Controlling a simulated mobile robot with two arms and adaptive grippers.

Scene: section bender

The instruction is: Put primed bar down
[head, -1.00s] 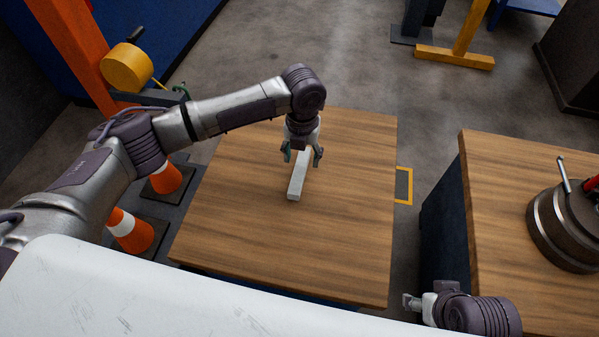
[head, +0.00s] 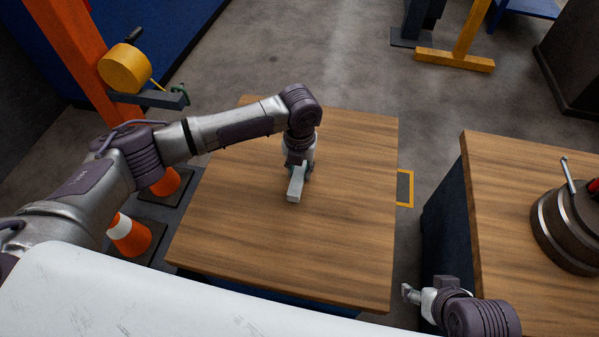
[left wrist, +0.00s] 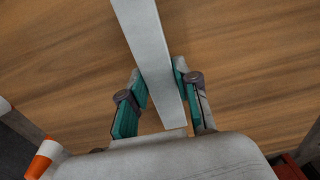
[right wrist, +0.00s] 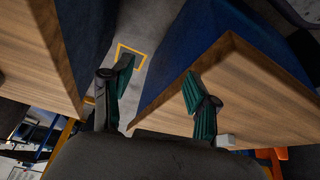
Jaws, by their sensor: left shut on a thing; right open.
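The primed bar (head: 294,187) is a pale grey, straight square bar over the middle of the left wooden table. My left gripper (head: 300,173) is above it and shut on it, hiding its far part in the head view. In the left wrist view, the bar (left wrist: 148,48) runs between the green fingers of the gripper (left wrist: 161,88). I cannot tell whether the bar touches the tabletop. My right gripper (head: 409,295) is open and empty near the gap between the tables. Its spread fingers show in the right wrist view (right wrist: 160,82).
The left wooden table (head: 345,240) is clear around the bar. A second wooden table (head: 495,230) on the right carries a round dark metal machine part (head: 565,225). Orange-and-white cones (head: 130,235) stand left of the left table. A yellow-framed floor mark (head: 405,188) lies between the tables.

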